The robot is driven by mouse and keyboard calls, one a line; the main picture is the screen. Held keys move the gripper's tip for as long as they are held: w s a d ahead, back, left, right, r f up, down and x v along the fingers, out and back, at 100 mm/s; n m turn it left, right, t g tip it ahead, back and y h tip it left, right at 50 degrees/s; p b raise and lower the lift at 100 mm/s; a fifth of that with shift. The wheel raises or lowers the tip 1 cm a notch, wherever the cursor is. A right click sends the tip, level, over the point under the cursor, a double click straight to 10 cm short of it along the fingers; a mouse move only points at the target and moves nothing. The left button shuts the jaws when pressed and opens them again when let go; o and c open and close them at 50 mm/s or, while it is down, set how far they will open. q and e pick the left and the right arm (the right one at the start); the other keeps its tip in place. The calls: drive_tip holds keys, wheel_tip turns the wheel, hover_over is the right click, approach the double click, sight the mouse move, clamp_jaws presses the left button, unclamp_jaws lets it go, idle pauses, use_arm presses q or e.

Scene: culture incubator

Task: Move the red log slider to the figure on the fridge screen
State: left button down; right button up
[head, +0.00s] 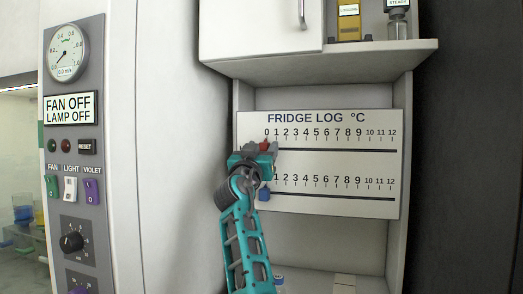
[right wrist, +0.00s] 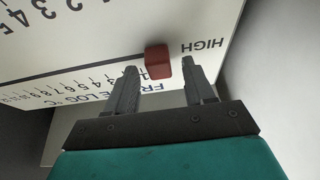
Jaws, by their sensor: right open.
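The red log slider (head: 265,143) sits on the upper scale of the white fridge log board (head: 330,212), near the 0 end. The gripper partly hides it in the head view. In the right wrist view the red slider (right wrist: 158,62) shows as a small block between the two fingertips, with gaps at its sides. My right gripper (head: 262,150) is open in front of the board's left end; in the right wrist view its fingers (right wrist: 160,68) stand apart. No fridge screen can be made out. My left gripper is not in view.
A blue slider (head: 264,194) sits at the left end of the lower scale. A white cabinet (head: 262,28) and its shelf overhang the board. A panel with a gauge (head: 67,52), a FAN OFF sign (head: 70,108) and switches stands at left. The board's right part is clear.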

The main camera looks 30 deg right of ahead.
drive_tip(key=shift+c, duration=0.2)
clamp_jaws()
idle(0.3)
